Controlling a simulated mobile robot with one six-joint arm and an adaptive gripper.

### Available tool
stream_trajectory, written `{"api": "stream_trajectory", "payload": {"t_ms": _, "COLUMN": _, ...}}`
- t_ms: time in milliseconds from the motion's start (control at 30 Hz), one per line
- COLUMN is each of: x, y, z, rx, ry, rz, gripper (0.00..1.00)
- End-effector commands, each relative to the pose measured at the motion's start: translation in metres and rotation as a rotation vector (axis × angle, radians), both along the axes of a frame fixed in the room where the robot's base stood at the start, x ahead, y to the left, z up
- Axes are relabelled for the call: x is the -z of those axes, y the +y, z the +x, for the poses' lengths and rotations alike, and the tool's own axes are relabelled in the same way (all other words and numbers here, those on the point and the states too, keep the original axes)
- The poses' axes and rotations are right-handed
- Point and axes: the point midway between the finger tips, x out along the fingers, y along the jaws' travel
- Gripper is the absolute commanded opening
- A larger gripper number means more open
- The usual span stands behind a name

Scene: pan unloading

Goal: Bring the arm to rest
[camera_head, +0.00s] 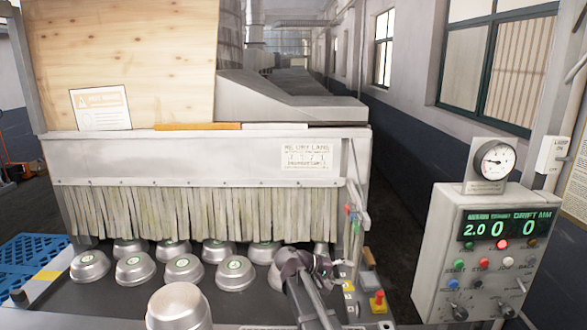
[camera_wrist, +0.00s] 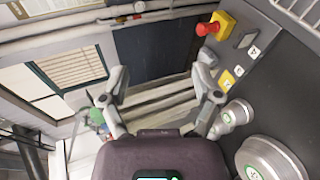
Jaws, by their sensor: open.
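My gripper (camera_wrist: 160,80) is open in the wrist view, its two fingers spread apart with nothing between them. In the head view my arm reaches up from the bottom to the right side of the belt, and its end is small and partly hidden by its own links. Several round metal pans lie upside down on the dark belt (camera_head: 110,300), most with a green label; one pan (camera_head: 236,273) is near the middle. Two pans (camera_wrist: 266,158) also show at the right of the wrist view, beside the gripper.
A larger metal pan or stack (camera_head: 180,306) stands at the front. Fabric strips (camera_head: 200,212) hang across the tunnel mouth. A red stop button on a yellow box (camera_head: 377,301) is right of my arm. A control panel (camera_head: 490,250) stands at right, a blue pallet (camera_head: 28,262) at left.

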Motion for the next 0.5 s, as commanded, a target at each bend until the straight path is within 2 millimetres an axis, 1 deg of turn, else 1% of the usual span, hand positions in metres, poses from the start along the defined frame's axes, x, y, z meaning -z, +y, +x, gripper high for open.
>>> {"api": "stream_trajectory", "payload": {"t_ms": 33, "x": 0.012, "y": -0.011, "z": -0.016, "rx": 0.013, "ry": 0.013, "rz": 0.054, "gripper": 0.81}}
{"api": "stream_trajectory", "payload": {"t_ms": 200, "x": 0.05, "y": -0.032, "z": -0.053, "rx": 0.051, "ry": 0.055, "rz": 0.266, "gripper": 0.81}}
{"api": "stream_trajectory", "payload": {"t_ms": 333, "x": 0.075, "y": -0.04, "z": -0.082, "rx": 0.08, "ry": 0.078, "rz": 0.43, "gripper": 0.81}}
{"api": "stream_trajectory", "payload": {"t_ms": 500, "x": 0.102, "y": -0.043, "z": -0.121, "rx": 0.117, "ry": 0.096, "rz": 0.645, "gripper": 0.81}}
